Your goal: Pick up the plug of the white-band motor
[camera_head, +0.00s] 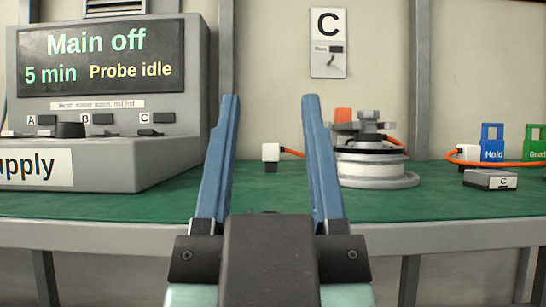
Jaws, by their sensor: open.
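The white-band motor (371,170) stands on the green bench top, right of my gripper. It has a pale band, a grey base and a grey knob-like part on top. An orange cable (292,152) runs from behind my right finger to a small white plug (270,153) with a dark lower end. The finger hides where the cable meets the motor. My gripper (270,98) is open and empty, its two blue fingers pointing up in the picture. The plug appears between the fingers, farther back; I cannot tell the exact distance.
A grey supply unit (105,155) with a screen reading "Main off" fills the left. A C sign (327,43) hangs behind.

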